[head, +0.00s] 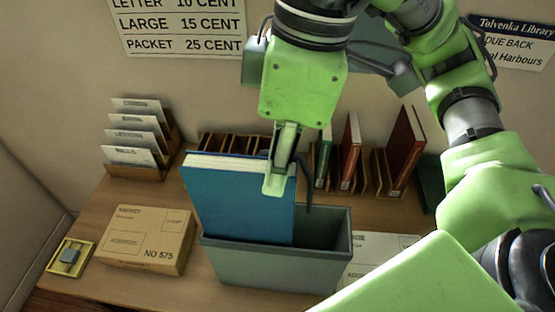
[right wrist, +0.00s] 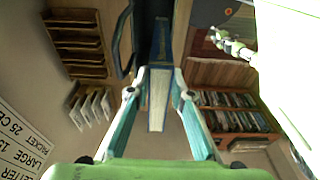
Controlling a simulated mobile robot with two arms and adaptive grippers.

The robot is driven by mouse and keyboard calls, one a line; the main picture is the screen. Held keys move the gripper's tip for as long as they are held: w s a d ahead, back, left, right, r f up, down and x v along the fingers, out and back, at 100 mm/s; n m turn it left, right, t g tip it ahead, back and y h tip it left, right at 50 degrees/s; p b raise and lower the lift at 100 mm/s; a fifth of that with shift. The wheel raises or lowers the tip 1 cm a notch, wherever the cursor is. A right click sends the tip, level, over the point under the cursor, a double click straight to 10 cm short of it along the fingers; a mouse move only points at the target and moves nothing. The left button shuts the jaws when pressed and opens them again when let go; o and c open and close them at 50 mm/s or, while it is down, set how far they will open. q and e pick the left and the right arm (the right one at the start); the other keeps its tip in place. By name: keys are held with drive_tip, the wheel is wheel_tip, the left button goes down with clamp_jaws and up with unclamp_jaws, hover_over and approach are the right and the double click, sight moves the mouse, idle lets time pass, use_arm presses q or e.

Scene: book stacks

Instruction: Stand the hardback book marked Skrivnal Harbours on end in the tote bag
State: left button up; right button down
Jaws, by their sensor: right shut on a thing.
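A blue hardback book (head: 240,200) is in my right gripper (head: 280,172), which is shut on its upper edge near the right corner. The book is upright with a slight tilt. No title can be read on it. Its lower end is hidden behind the front wall of the grey-green tote bag (head: 270,268) and appears to be inside the left part. The right part of the tote looks empty. In the right wrist view the fingers (right wrist: 155,95) close on either side of the book's pale page edges (right wrist: 158,98). My left gripper is not in view.
A cardboard parcel (head: 147,240) and a small yellow tray (head: 70,257) lie left of the tote. A letter rack (head: 140,172) stands behind them. A wooden rack with a green book (head: 322,163) and red books (head: 405,150) is behind the tote. A white parcel (head: 375,252) lies to its right.

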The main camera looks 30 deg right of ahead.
sight(277, 204)
drive_tip(key=shift+f+b, duration=1.05)
drive_tip(key=shift+f, duration=0.35)
drive_tip(key=shift+f+b, duration=1.3)
drive_tip(key=shift+f, duration=0.1)
drive_tip(key=shift+f+b, duration=1.35)
drive_tip(key=shift+f, duration=0.2)
